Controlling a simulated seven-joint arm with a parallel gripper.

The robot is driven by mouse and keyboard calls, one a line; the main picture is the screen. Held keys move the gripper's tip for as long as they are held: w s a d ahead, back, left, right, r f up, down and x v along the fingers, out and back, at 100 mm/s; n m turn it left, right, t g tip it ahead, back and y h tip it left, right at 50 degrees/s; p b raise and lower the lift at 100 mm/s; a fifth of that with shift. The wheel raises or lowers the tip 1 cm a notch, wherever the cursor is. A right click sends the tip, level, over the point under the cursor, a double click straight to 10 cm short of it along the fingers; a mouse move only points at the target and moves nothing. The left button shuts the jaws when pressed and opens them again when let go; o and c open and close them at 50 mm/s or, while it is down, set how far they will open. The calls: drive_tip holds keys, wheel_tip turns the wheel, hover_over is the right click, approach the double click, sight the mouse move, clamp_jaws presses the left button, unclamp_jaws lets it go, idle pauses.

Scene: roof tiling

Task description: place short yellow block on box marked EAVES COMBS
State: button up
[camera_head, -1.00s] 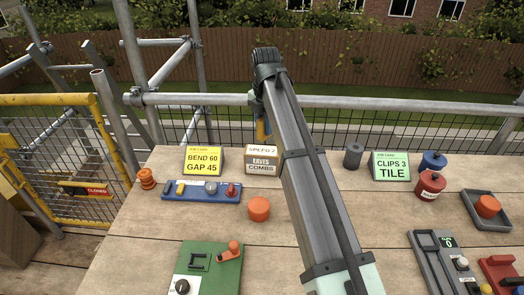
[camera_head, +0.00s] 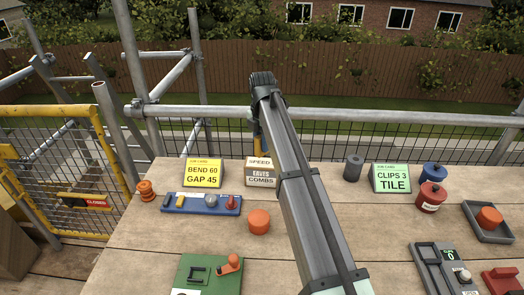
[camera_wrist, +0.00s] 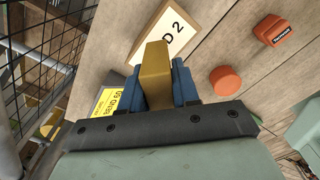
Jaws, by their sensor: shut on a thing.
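My gripper (camera_wrist: 157,85) has blue fingers and is shut on a yellow block (camera_wrist: 155,70) in the wrist view. The block's far end overlaps the edge of a box top lettered "D 2" (camera_wrist: 172,28); I cannot tell whether they touch. In the head view the box marked EAVES COMBS (camera_head: 261,179) stands at the back of the table, its upper face lettered SPEED. My arm hides most of the gripper there, above and behind this box.
The yellow BEND 60 GAP 45 card (camera_head: 203,173) stands close left of the box. A blue tray (camera_head: 190,211) holding small parts and an orange cylinder (camera_head: 259,222) lie in front. A grey cylinder (camera_head: 353,167) and green CLIPS 3 TILE card (camera_head: 390,178) stand right.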

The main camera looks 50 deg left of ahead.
drive_tip(key=shift+f, duration=1.75)
drive_tip(key=o, duration=1)
drive_tip(key=shift+f, duration=0.15)
drive_tip(key=shift+o, duration=0.2)
wheel_tip(320, 180, up, 12)
drive_tip(key=shift+r, duration=0.2)
